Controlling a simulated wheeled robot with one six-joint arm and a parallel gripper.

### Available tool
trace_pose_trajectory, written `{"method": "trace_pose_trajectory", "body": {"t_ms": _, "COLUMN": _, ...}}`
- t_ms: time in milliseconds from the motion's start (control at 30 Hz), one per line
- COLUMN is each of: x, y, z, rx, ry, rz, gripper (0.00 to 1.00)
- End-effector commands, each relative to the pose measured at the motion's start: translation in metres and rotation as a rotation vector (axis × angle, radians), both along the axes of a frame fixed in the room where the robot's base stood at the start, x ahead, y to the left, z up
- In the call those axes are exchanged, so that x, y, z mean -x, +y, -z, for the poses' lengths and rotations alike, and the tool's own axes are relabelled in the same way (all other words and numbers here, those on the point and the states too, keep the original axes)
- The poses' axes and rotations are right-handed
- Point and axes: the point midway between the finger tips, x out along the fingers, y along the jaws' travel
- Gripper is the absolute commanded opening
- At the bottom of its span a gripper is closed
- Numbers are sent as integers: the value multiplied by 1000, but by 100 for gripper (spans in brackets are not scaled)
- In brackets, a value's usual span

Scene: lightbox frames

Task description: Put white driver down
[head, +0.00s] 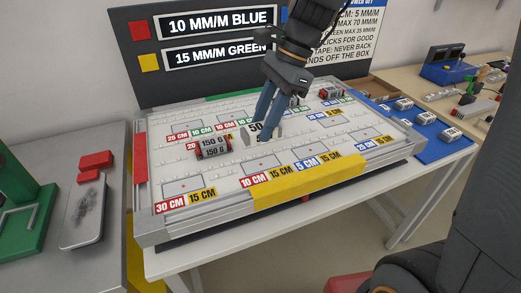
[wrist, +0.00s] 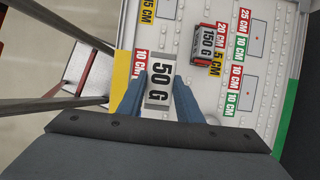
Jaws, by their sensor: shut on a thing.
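The white driver, a pale block marked 50 G (wrist: 161,84), sits between the two blue fingers of my gripper (wrist: 157,98) in the wrist view. My gripper (head: 262,130) is shut on it over the middle of the light grey board (head: 222,185). In the head view the fingers partly cover the white driver (head: 249,138). It is low over the board, but I cannot tell whether its underside touches.
A red-ended block marked 150 G (head: 212,147) stands on the board, left of my gripper. Another red-and-dark block (head: 330,93) stands farther back. Several blocks lie on a blue mat (head: 445,151) at right. A yellow strip (head: 308,180) edges the board's front.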

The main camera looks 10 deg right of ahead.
Motion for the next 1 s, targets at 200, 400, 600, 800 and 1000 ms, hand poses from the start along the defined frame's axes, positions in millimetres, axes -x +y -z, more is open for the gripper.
{"method": "trace_pose_trajectory", "body": {"t_ms": 200, "x": 1, "y": -1, "z": 36, "rx": 1, "ry": 4, "rz": 2, "gripper": 10}}
{"method": "trace_pose_trajectory", "body": {"t_ms": 400, "x": 1, "y": 0, "z": 50, "rx": 0, "ry": 3, "rz": 1, "gripper": 10}}
{"method": "trace_pose_trajectory", "body": {"t_ms": 600, "x": 1, "y": 0, "z": 76, "rx": 0, "ry": 5, "rz": 2, "gripper": 10}}
{"method": "trace_pose_trajectory", "body": {"t_ms": 800, "x": 1, "y": 0, "z": 87, "rx": 1, "ry": 1, "rz": 1, "gripper": 10}}
{"method": "trace_pose_trajectory", "body": {"t_ms": 1000, "x": 1, "y": 0, "z": 86, "rx": 0, "ry": 1, "rz": 1, "gripper": 51}}
